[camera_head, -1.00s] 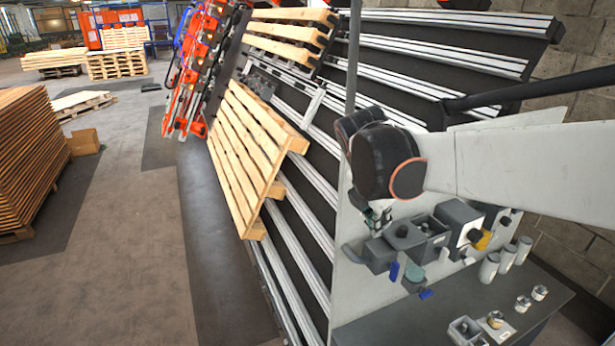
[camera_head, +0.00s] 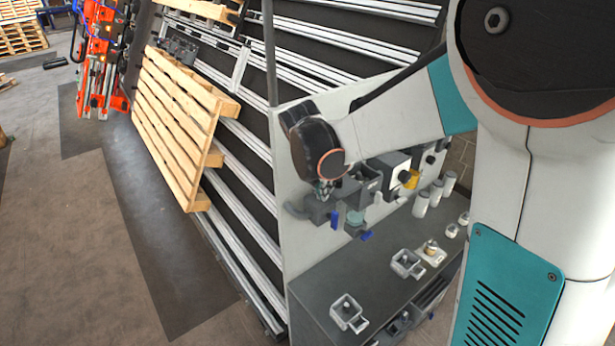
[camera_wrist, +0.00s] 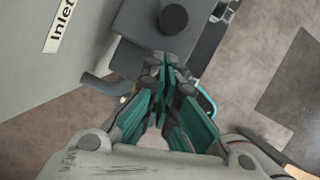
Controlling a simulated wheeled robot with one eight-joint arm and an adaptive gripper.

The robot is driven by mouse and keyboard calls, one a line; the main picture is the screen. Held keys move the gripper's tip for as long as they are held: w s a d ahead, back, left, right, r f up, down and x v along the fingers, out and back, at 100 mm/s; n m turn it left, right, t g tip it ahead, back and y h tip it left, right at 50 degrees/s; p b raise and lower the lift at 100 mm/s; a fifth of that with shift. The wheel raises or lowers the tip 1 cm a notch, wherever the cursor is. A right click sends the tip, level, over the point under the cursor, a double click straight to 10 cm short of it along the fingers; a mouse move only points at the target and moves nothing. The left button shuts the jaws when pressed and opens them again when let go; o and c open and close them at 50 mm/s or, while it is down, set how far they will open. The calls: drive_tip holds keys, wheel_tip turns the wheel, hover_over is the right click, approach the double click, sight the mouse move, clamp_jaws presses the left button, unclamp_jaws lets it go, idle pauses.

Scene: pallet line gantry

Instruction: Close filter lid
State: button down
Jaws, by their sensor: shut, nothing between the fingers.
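My gripper (camera_head: 325,190) is at the upright grey panel, close to the leftmost grey housing (camera_head: 318,212). In the wrist view its teal-padded fingers (camera_wrist: 167,66) are shut and empty. Their tips are beside the near edge of a grey box (camera_wrist: 150,35) with a round black knob (camera_wrist: 173,18); I cannot tell whether they touch. A dark, open-looking box (camera_head: 370,182) is right of the gripper in the head view. I cannot clearly tell which part is the filter lid or how far it stands open. My wrist hides part of the housings.
An "Inlet" label (camera_wrist: 62,27) is on the panel. A blue handle (camera_head: 334,220), a yellow knob (camera_head: 411,179) and pale cylinders (camera_head: 421,204) are nearby. The dark bench (camera_head: 375,293) below holds small metal parts (camera_head: 349,313). A wooden pallet (camera_head: 180,120) leans left; floor there is clear.

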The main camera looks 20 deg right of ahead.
sight(350, 186)
drive_tip(key=shift+w+d, duration=0.4)
drive_tip(key=shift+d, duration=0.2)
drive_tip(key=shift+d, duration=0.1)
drive_tip(key=w+d, duration=0.1)
drive_tip(key=d, duration=0.2)
drive_tip(key=w+d+b, duration=0.1)
drive_tip(key=d, duration=0.2)
drive_tip(key=w+d+b, duration=0.1)
drive_tip(key=d, duration=0.2)
drive_tip(key=shift+w+d, duration=0.3)
drive_tip(key=shift+d, duration=0.05)
drive_tip(key=shift+r, duration=0.1)
drive_tip(key=shift+a, duration=0.1)
drive_tip(key=shift+s+a+b, duration=0.1)
drive_tip(key=shift+a+b, duration=0.05)
drive_tip(key=shift+b, duration=0.15)
drive_tip(key=s+a, duration=0.2)
drive_tip(key=a, duration=0.1)
drive_tip(key=shift+s+a+r, duration=0.2)
drive_tip(key=shift+s+r, duration=0.1)
drive_tip(key=shift+r, duration=0.05)
drive_tip(key=v, duration=0.9)
drive_tip(key=shift+b, duration=0.35)
